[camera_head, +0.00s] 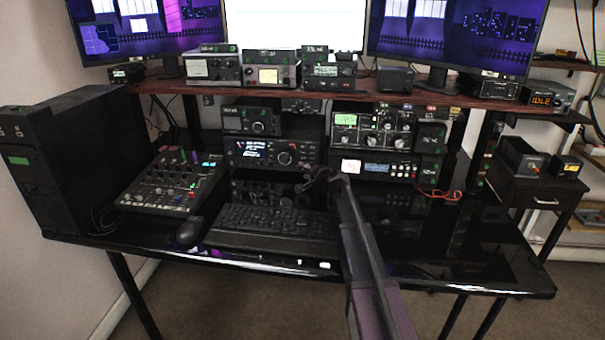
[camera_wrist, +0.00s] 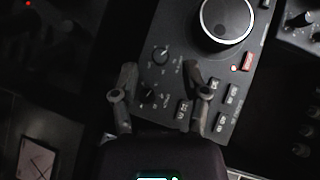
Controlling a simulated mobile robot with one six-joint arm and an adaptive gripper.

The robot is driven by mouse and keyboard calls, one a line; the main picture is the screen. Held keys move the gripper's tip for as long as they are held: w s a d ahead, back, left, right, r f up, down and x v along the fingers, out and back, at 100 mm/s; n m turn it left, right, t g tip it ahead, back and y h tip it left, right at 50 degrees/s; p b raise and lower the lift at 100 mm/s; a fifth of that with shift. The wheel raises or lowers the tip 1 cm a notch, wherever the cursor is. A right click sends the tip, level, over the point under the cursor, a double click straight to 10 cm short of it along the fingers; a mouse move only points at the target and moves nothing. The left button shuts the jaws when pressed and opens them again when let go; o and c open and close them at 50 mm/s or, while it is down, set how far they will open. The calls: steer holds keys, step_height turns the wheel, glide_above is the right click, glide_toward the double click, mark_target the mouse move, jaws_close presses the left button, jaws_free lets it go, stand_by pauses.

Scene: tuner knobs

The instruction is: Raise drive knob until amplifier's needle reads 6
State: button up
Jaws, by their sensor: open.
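In the wrist view, a dark control panel (camera_wrist: 200,70) carries a large silver-ringed dial (camera_wrist: 225,20) and smaller black knobs. One small knob (camera_wrist: 150,94) lies between my open fingers as seen from the wrist, and another (camera_wrist: 160,54) sits above it. The labels are too small to read, so I cannot tell which is the drive knob. My gripper (camera_wrist: 162,95) is open and holds nothing; contact with the panel is unclear. In the head view, my gripper (camera_head: 322,178) is at the right end of the black transceiver (camera_head: 245,155).
A keyboard (camera_head: 270,222), a mouse (camera_head: 190,231) and a mixer (camera_head: 165,185) lie on the glossy desk at left and centre. A shelf (camera_head: 400,97) with several small radios runs above. Orange cables (camera_head: 445,194) lie at right. The desk's right front is clear.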

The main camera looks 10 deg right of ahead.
mark_target(300, 169)
steer(key=shift+x, duration=1.05)
jaws_close()
